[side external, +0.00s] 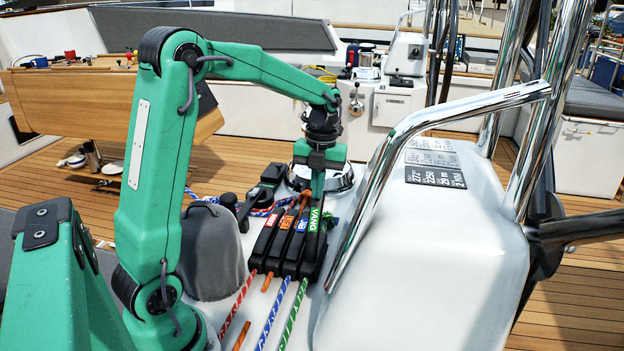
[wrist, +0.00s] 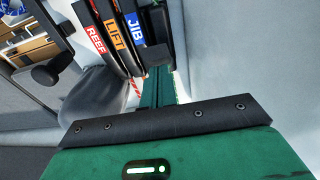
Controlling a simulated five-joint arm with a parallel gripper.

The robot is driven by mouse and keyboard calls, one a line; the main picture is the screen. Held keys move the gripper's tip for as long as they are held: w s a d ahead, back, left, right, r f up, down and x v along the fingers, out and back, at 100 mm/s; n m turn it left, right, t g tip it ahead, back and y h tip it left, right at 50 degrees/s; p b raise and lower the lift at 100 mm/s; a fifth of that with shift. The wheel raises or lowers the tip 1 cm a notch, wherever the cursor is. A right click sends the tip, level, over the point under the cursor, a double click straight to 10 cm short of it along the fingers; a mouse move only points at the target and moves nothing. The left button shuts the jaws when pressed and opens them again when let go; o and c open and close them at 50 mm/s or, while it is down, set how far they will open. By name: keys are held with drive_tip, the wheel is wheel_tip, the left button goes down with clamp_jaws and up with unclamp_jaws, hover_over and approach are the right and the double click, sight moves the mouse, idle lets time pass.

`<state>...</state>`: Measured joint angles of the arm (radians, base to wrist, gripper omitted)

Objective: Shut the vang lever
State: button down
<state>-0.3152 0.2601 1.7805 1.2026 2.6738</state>
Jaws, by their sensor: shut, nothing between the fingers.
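The vang lever (side external: 313,220), black with a green VANG label, is the rightmost in a bank of black rope clutches. Its label faces the camera, and its exact angle is hard to tell. My green gripper (side external: 318,194) points down just above and behind the label, shut and empty. I cannot tell whether its tips touch the lever. In the wrist view, my gripper (wrist: 160,92) reaches in beside the clutches, and the VANG label is out of sight. The JIB lever (wrist: 135,32) is close to its left.
The LIFT lever (wrist: 115,40) and REEF lever (wrist: 97,42) stand left of JIB. A chrome rail (side external: 370,195) and white pedestal (side external: 425,270) rise close on the right. A grey covered winch (side external: 212,250) stands left of the clutches. Coloured ropes run out in front.

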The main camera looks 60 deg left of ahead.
drive_tip(key=shift+w+a+f+g, duration=0.3)
drive_tip(key=shift+w+a+f, duration=0.1)
drive_tip(key=shift+w+a, duration=0.2)
drive_tip(key=w+a+f, duration=0.4)
hover_over(324, 224)
drive_tip(key=f, duration=0.5)
drive_tip(key=shift+d+f, duration=0.25)
drive_tip(key=shift+w+a+f, duration=0.15)
drive_tip(key=shift+a+f, duration=0.05)
drive_tip(key=shift+f, duration=1)
drive_tip(key=shift+a+r, duration=0.1)
drive_tip(key=shift+r, duration=0.05)
drive_tip(key=w+a+r, duration=0.6)
drive_tip(key=w+r, duration=0.1)
drive_tip(key=shift+a+h, duration=0.3)
drive_tip(key=shift+a, duration=0.05)
